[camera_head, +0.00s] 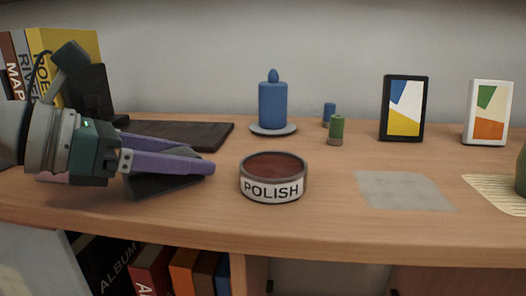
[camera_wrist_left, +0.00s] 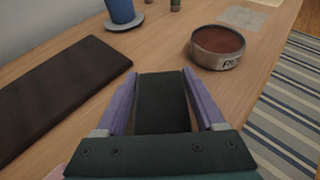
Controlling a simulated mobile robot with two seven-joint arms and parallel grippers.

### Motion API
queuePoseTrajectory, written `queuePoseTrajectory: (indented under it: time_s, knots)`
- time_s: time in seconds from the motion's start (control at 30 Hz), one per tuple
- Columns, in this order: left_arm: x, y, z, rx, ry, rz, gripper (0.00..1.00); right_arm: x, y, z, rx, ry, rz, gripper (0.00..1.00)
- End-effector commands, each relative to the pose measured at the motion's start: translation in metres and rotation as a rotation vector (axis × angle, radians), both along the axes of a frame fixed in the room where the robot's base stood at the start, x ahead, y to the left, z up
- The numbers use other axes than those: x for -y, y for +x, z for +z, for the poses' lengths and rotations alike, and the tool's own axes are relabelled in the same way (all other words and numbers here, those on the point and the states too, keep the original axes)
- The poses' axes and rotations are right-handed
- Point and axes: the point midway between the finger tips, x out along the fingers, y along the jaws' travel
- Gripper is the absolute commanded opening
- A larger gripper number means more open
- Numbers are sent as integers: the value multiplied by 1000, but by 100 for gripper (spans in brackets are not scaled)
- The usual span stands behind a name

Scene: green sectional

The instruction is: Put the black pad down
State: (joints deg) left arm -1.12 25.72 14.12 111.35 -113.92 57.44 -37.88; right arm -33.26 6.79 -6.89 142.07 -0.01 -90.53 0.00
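The black pad (camera_wrist_left: 163,103) is between the two purple fingers of my left gripper (camera_wrist_left: 160,76), which appear closed on its sides. In the head view the pad (camera_head: 150,186) shows as a dark slab below and beside the near finger of the left gripper (camera_head: 203,160), low over the wooden shelf top. Whether its underside touches the wood I cannot tell. The fingers hide part of it. My right gripper is in neither view.
A polish tin (camera_head: 272,178) stands just right of my fingertips. A dark flat board (camera_head: 185,133) lies behind them. A blue candle (camera_head: 272,105) on a saucer, a green cylinder (camera_head: 336,130), two framed pictures and a grey square (camera_head: 403,190) are farther right. Books stand at left.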

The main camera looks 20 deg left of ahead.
Motion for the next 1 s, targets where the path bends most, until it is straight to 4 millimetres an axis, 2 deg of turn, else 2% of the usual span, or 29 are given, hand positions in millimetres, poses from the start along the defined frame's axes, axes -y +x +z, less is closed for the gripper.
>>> queuePoseTrajectory:
  time_s: [0.03, 0.2, 0.57, 0.67, 1.0]
  knots:
    - [0, 0, 0, 0, 0, 0, 78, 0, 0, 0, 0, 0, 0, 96]
    - [0, 0, 0, -1, 1, 0, 97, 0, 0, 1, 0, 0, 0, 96]
    - [-2, -2, 5, -2, 1, 1, 98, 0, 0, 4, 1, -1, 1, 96]
    - [-10, -15, 8, -3, 4, 1, 98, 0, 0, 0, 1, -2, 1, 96]
    - [-45, -73, 36, -2, 5, 0, 98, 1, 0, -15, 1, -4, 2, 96]
